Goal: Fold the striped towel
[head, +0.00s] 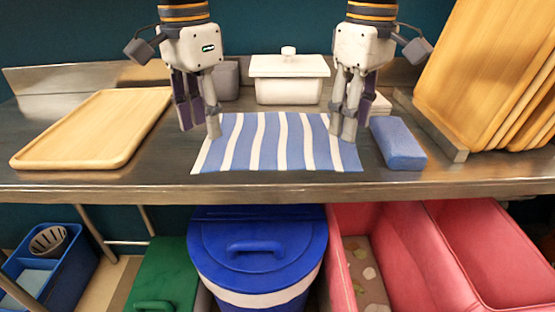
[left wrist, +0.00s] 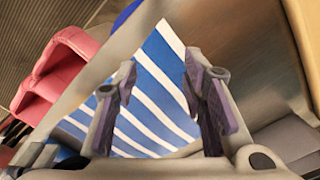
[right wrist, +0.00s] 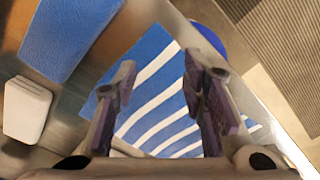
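The blue and white striped towel (head: 277,145) lies flat and spread out on the metal counter, its near edge close to the counter's front edge. It also shows between the fingers in the left wrist view (left wrist: 150,90) and the right wrist view (right wrist: 155,105). My left gripper (head: 198,128) is open and empty over the towel's left edge. My right gripper (head: 345,128) is open and empty above the towel's right side. Whether any fingertip touches the cloth I cannot tell.
A wooden tray (head: 95,128) lies on the counter at the left. A blue block (head: 398,145) lies just right of the towel. A white lidded container (head: 288,80) stands behind it. Wooden boards (head: 480,75) lean at the right. A blue lidded bin (head: 256,250) stands below the counter.

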